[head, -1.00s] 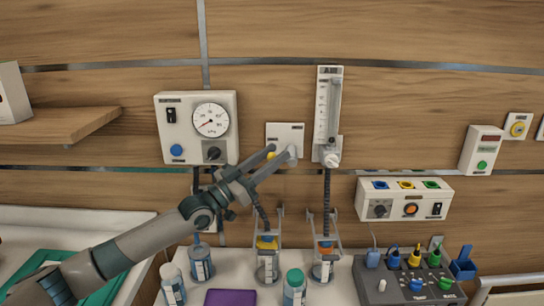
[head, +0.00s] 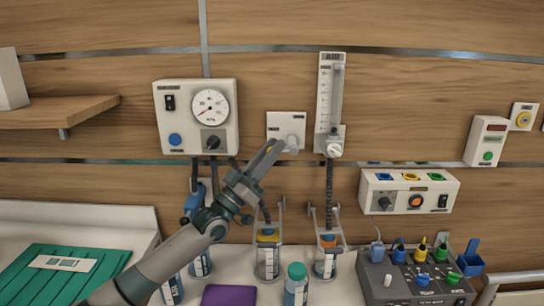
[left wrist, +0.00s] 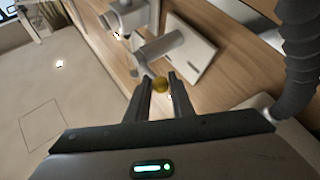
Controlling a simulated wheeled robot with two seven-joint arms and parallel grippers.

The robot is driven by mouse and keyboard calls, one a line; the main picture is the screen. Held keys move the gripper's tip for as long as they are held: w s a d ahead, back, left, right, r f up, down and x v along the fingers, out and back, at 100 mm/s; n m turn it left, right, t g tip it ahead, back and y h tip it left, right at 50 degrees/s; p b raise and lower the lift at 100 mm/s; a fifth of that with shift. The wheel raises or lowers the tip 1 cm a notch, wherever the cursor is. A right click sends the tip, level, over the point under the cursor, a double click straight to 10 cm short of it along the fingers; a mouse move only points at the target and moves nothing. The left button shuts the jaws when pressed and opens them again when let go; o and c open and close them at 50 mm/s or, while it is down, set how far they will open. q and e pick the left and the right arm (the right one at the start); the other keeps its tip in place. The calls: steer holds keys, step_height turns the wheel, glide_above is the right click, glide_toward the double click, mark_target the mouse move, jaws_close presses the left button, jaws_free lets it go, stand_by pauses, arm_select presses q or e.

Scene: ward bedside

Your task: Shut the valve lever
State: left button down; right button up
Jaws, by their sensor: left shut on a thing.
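The valve is a white wall plate (head: 286,122) with a grey hub (head: 293,142) at its lower right. In the head view the fingers largely hide the lever. My left gripper (head: 270,149) reaches up to the plate from below left. My right gripper is not in view.
A gauge panel (head: 195,117) is left of the valve and a flowmeter (head: 329,95) close to its right. Below are hanging bottles (head: 267,262), a green-capped bottle (head: 296,285) and a purple item (head: 229,296). A socket panel (head: 409,192) is at right.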

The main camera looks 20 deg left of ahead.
arm_select(q)
steer(key=shift+d+f, duration=0.1)
steer(key=shift+f, duration=0.25)
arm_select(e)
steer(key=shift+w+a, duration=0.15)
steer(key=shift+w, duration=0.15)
arm_select(q)
steer(key=shift+f, duration=0.1)
steer(key=c, duration=1.6)
jaws_free()
steer(key=shift+w, duration=0.15)
